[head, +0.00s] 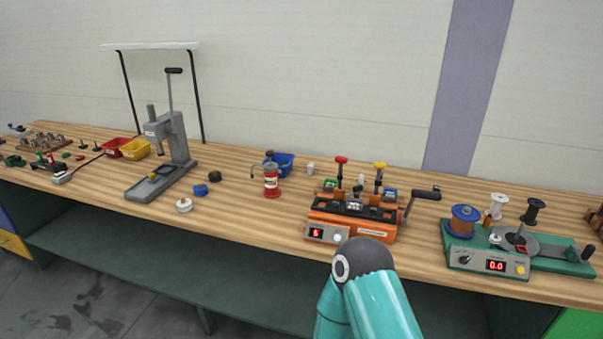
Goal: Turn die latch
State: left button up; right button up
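No part is clearly recognisable as the die latch at this size. A green machine (478,262) with a copper-coloured spool (463,221), a round grey plate (514,246) and a lit red display stands at the far right. My teal arm rises from the bottom edge in front of the orange machine and nears its front edge. Neither gripper shows.
The wooden bench (236,222) runs across the view. Bare wood lies between the machines.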

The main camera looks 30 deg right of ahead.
aim_at(357, 190)
jog(key=u, duration=0.1)
jog(key=i, duration=0.85)
jog(key=z, duration=0.7)
jog(key=i, duration=0.75)
jog(key=z, duration=0.5)
jog(key=k, duration=0.8)
jog(key=z, duration=0.25)
jog(key=i, duration=0.8)
jog(key=u, duration=0.15)
